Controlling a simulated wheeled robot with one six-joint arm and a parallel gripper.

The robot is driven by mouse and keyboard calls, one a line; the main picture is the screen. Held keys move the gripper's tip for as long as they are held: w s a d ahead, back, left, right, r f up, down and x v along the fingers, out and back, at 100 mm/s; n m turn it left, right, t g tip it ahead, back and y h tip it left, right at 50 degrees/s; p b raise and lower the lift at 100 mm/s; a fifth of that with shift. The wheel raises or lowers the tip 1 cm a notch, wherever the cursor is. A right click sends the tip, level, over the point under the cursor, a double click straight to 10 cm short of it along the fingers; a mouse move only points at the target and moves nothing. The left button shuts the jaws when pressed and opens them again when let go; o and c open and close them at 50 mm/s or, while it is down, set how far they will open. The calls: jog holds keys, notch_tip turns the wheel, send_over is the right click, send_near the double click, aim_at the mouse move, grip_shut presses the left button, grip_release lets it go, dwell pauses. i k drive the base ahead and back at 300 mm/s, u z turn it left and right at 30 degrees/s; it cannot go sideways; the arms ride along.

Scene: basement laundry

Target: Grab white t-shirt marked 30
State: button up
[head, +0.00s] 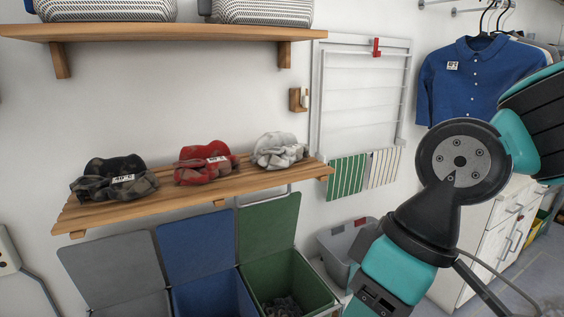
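A crumpled white cloth item (279,150), which looks like the white t-shirt, lies at the right end of the slatted wooden shelf (226,188). I cannot make out a number on it. My arm crosses the right side of the view, to the right of the shelf and well apart from the white cloth. My gripper is out of view, so its opening and contents do not show.
On the shelf lie a red garment (204,172) with a white label and a dark garment (112,185) marked 40°C. Grey, blue (197,247) and green (268,232) lidded bins stand below. A wall drying rack (408,85) and a hanging blue shirt (478,78) are at right.

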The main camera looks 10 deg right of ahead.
aim_at(276, 150)
jog(key=z, duration=1.7)
jog(key=i, duration=1.35)
jog(key=u, duration=2.55)
jog(key=i, duration=0.5)
